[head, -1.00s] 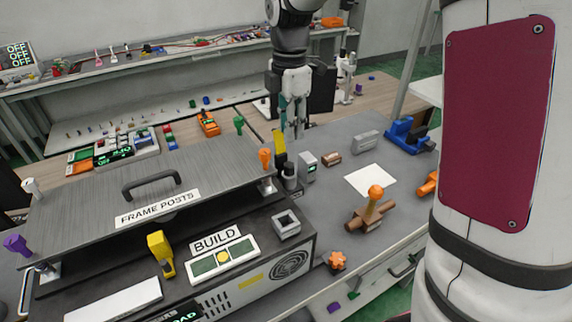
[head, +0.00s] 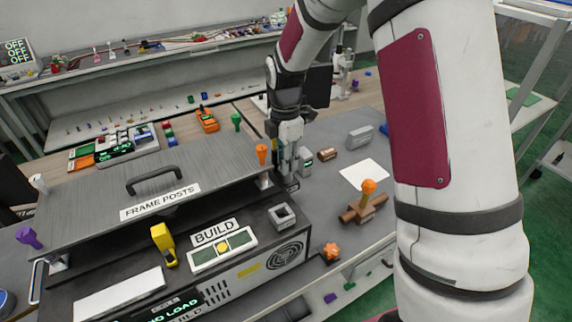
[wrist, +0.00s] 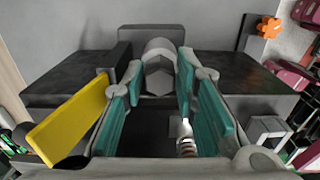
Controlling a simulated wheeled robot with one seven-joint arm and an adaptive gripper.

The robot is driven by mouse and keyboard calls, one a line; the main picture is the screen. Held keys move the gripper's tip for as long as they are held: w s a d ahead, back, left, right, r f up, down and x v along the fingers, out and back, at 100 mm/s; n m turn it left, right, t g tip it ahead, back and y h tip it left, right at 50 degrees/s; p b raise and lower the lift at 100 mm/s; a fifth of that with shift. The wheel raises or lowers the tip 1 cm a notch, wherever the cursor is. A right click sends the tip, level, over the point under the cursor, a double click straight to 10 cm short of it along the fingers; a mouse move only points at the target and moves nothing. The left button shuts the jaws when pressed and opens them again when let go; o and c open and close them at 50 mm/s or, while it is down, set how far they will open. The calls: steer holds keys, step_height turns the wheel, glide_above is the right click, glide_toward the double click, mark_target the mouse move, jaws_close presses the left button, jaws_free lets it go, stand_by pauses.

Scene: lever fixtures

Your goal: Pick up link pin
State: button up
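My gripper (head: 287,178) is lowered at the back right corner of the dark FRAME POSTS fixture (head: 235,165). In the wrist view its two teal-padded fingers (wrist: 159,92) stand apart. A light grey, hex-ended cylinder (wrist: 159,76), which may be the link pin, shows between the fingertips; I cannot tell whether either finger touches it. It lies against a dark grey block (wrist: 75,80). In the head view my gripper hides this spot. A yellow tab (wrist: 70,120) stands just left of the left finger.
An orange-topped post (head: 262,154) stands close left of my gripper. A small grey box (head: 305,158) and a brown cylinder (head: 328,154) are to its right. A white sheet (head: 364,174) and an orange-knobbed brown lever (head: 366,200) lie farther right on the grey bench.

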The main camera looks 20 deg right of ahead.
jaws_close()
